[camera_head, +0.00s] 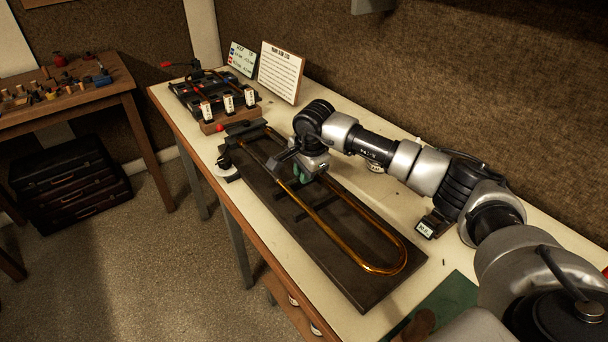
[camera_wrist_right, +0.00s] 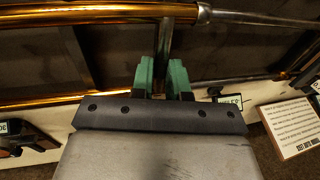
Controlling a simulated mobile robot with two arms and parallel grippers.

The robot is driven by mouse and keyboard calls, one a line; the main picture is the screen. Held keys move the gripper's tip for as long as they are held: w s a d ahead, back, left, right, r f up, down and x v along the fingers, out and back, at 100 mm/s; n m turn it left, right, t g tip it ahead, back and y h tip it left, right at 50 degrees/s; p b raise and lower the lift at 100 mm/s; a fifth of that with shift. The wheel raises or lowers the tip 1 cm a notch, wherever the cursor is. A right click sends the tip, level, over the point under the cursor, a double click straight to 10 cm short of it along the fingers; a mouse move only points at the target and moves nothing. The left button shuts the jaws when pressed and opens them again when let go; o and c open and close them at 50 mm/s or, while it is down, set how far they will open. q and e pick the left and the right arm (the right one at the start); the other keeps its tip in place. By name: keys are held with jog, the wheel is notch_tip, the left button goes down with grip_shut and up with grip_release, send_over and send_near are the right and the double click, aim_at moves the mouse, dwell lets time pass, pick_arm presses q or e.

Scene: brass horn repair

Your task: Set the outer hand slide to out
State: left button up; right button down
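The brass hand slide (camera_head: 348,218) is a long U of tube lying along a dark board (camera_head: 352,288). Its curved bow (camera_head: 388,270) is at the near right end. My right gripper (camera_head: 302,172) reaches down over the slide between its two tubes. In the right wrist view, its green finger pads (camera_wrist_right: 164,80) are shut on a thin metal cross brace (camera_wrist_right: 166,40) of the slide, one pad on each side. A brass tube (camera_wrist_right: 95,13) and a paler metal tube (camera_wrist_right: 255,18) meet near the brace. My left gripper is out of view.
A rack with white labelled cards (camera_head: 228,103) and a dark tray stand at the bench's far left end. A propped instruction sheet (camera_head: 281,72) is behind. A small labelled block (camera_head: 432,226) and green mat (camera_head: 440,306) are at right.

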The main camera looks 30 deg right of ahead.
jog(key=shift+s+f, duration=0.25)
jog(key=shift+g, duration=0.3)
jog(key=c, duration=1.3)
grip_release()
jog(key=shift+f, duration=0.1)
jog(key=shift+o, duration=1)
jog(key=shift+d, duration=0.1)
jog(key=shift+r, duration=0.55)
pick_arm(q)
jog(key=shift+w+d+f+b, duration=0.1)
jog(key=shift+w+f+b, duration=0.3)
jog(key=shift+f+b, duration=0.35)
pick_arm(e)
notch_tip(320, 180, up, 10)
jog(key=s, duration=0.2)
jog(key=shift+d, duration=0.15)
jog(key=shift+f, duration=0.1)
